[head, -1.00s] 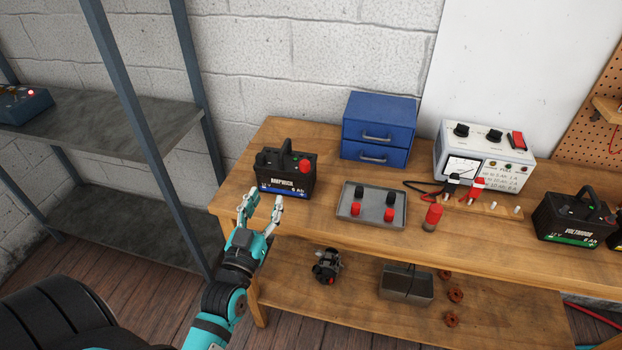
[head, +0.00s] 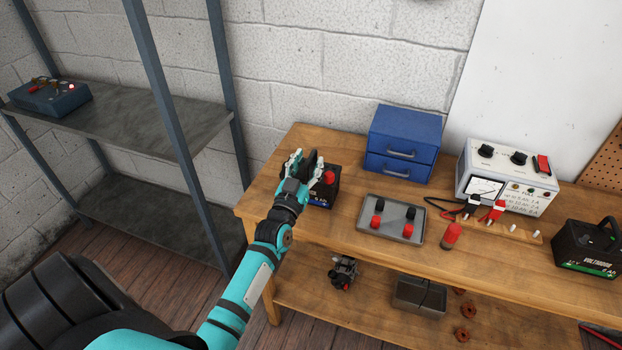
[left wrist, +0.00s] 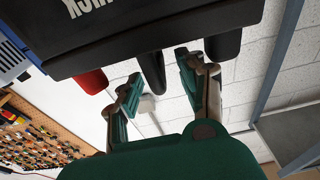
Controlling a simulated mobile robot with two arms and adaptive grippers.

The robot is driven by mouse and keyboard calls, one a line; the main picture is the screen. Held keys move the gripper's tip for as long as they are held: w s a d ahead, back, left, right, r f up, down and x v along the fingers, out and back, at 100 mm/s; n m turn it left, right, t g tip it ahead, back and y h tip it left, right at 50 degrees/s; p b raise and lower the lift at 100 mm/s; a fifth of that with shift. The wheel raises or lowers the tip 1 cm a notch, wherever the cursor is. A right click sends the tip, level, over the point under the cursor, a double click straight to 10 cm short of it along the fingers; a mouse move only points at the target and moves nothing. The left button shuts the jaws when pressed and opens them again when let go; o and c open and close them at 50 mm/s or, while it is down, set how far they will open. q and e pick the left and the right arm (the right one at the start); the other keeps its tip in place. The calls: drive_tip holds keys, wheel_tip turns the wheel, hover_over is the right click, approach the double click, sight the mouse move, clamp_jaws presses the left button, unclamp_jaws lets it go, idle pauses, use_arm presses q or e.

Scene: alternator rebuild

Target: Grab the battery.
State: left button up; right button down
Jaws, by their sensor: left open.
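The black battery (head: 328,192) with a red terminal cap and a top handle stands on the left end of the workbench, partly hidden behind my left gripper (head: 306,163). In the left wrist view the battery (left wrist: 170,35) fills the top, its handle hanging down in the picture. My left gripper (left wrist: 158,72) is open, with its fingers on either side of the handle; I cannot tell whether they touch it. A second black battery (head: 588,252) with a green label stands at the bench's right. My right gripper is out of view.
A grey tray (head: 366,233) with black and red caps lies right of the near battery. A blue drawer unit (head: 402,140) and a white charger (head: 508,178) stand behind. A metal shelf (head: 150,125) stands left of the wooden workbench (head: 300,228).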

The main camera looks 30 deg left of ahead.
use_arm(q)
drive_tip(key=x, duration=0.2)
drive_tip(key=shift+w+a, duration=0.1)
drive_tip(key=shift+w, duration=0.2)
drive_tip(key=shift+s, duration=0.1)
drive_tip(key=shift+c, duration=1.1)
clamp_jaws()
drive_tip(key=shift+r, duration=0.45)
drive_tip(key=shift+f, duration=0.1)
